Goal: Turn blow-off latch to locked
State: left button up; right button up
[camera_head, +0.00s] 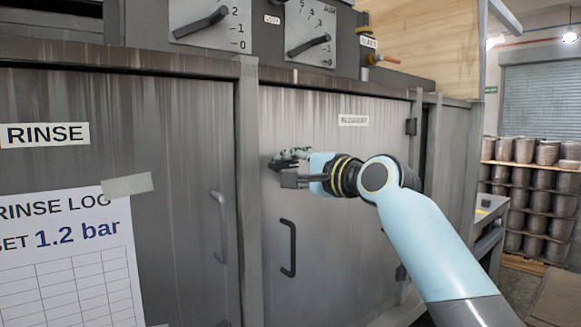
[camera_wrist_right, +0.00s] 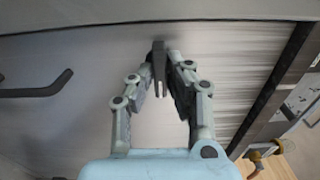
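The blow-off latch (camera_wrist_right: 158,62) is a small dark lever on the grey metal door. In the right wrist view it sits between the fingertips of my right gripper (camera_wrist_right: 162,72). The fingers are drawn in close and look closed on it from both sides. In the head view my right gripper (camera_head: 288,170) is against the upper left part of the blow-off door (camera_head: 330,230) and mostly hides the latch. A small label (camera_head: 353,120), too blurred to read surely, is on the door's upper right. My left gripper is not in view.
A dark bar handle (camera_head: 288,248) stands out below the gripper. Left is the rinse door (camera_head: 180,150) with its own handle (camera_head: 220,227) and a log sheet (camera_head: 75,265). Dial knobs (camera_head: 310,45) are above. Stacked pans (camera_head: 535,190) stand at the right.

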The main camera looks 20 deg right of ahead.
grip_shut()
jog(key=shift+n, duration=0.4)
jog(key=n, duration=0.3)
jog(key=n+b, duration=0.1)
jog(key=n, duration=0.3)
jog(key=shift+f+n+b, duration=0.15)
jog(key=shift+n+b, duration=0.15)
jog(key=n+b, duration=0.2)
jog(key=n, duration=0.3)
jog(key=shift+n+b, duration=0.75)
jog(key=shift+n, duration=1.45)
